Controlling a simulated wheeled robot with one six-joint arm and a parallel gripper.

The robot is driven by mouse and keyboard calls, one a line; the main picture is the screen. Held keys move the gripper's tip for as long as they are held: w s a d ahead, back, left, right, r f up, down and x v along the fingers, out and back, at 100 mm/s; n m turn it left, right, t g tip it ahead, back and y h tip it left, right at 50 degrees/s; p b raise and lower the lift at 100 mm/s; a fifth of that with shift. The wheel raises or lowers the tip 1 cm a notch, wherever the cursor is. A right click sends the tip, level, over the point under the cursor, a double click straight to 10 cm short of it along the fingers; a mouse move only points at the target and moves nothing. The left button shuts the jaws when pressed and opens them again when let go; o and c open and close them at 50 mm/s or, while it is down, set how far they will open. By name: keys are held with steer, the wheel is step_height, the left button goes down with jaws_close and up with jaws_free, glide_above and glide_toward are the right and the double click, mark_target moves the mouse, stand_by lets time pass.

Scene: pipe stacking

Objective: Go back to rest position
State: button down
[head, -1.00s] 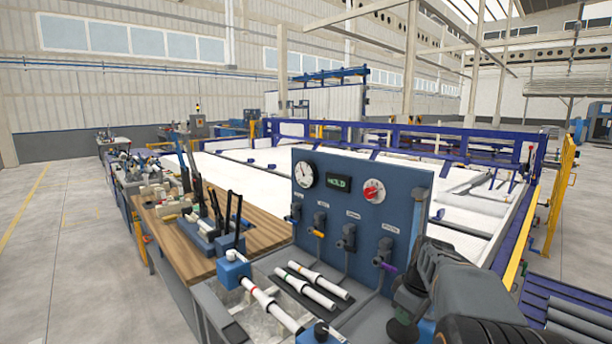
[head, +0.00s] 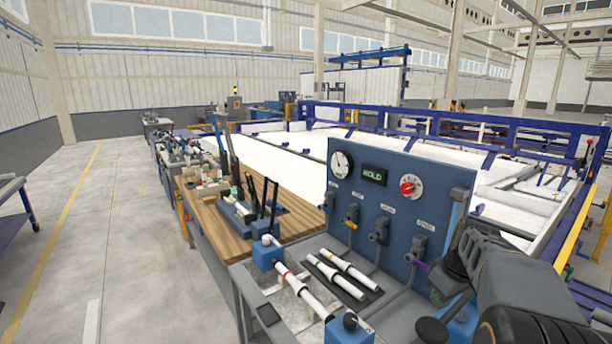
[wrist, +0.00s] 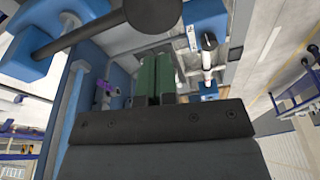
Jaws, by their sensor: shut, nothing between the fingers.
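My gripper (wrist: 156,78) shows in the wrist view as two green fingers pressed together with no gap and nothing between them. In the head view my arm is at the lower right, beside the blue test panel (head: 400,215); the fingers are mostly hidden there. A black ball-ended lever (head: 432,330) on a blue block is just below the gripper. In the wrist view its large black knob (wrist: 153,14) is close to the fingers. A white pipe assembly (head: 305,292) with a red band lies between blue holders on the bench, left of the gripper and apart from it.
Two white pipes (head: 343,272) lie on a dark rack before the panel. The panel carries a gauge (head: 341,164), a HOLD display and several valves. A wooden bench (head: 222,235) with tools stands to the left. The floor (head: 120,230) farther left is open.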

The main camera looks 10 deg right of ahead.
steer(key=shift+s+a+f+m, duration=0.15)
steer(key=shift+s+f+m, duration=0.2)
steer(key=shift+f+m, duration=0.25)
steer(key=shift+s+a+f+m, duration=0.1)
steer(key=shift+s+f+m, duration=0.3)
steer(key=shift+m, duration=0.2)
steer(key=s+a+t, duration=0.1)
steer(key=s+a, duration=0.4)
steer(key=a, duration=0.5)
steer(key=s+a+m+t, duration=0.1)
steer(key=s+a, duration=0.4)
steer(key=a, duration=0.4)
steer(key=shift+s+a+h, duration=0.15)
steer(key=shift+a+h, duration=0.25)
